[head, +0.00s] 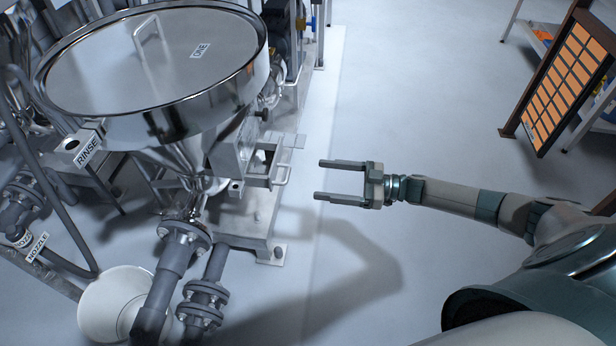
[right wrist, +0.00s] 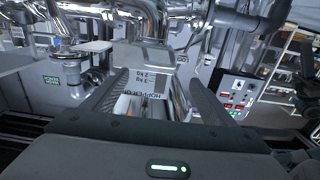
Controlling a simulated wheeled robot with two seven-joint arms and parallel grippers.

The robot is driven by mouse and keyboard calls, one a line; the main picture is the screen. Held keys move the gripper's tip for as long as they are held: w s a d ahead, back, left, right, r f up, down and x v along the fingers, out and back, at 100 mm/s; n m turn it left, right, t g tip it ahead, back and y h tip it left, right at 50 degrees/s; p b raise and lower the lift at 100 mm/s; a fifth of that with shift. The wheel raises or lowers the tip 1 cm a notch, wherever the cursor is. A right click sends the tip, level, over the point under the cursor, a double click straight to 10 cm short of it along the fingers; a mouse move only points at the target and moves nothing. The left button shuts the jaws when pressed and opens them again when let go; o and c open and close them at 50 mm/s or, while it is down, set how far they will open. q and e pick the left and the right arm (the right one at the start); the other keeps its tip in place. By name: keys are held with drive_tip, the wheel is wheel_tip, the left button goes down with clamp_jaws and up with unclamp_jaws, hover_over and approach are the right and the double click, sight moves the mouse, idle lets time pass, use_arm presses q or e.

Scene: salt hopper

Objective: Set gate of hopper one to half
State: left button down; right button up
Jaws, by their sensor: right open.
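Hopper one is a large steel hopper (head: 205,85) with a round lid marked ONE, at the upper left of the head view. Below its cone, on the right side, a gate assembly has a small U-shaped metal handle (head: 281,174) sticking out to the right. My right gripper (head: 319,180) is open and empty, a short gap to the right of the handle, its fingers pointing left at it. How far out the gate stands is unclear. My left gripper is not visible.
A RINSE box (head: 77,147) sits at the hopper's left. Grey flanged pipes (head: 178,262) and a white bucket (head: 105,305) stand below it. An orange-panelled rack (head: 562,85) is at the upper right. The floor between is clear.

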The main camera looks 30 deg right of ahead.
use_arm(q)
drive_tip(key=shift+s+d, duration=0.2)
use_arm(e)
drive_tip(key=v, duration=0.6)
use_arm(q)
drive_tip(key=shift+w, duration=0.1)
use_arm(e)
drive_tip(key=shift+d, duration=0.1)
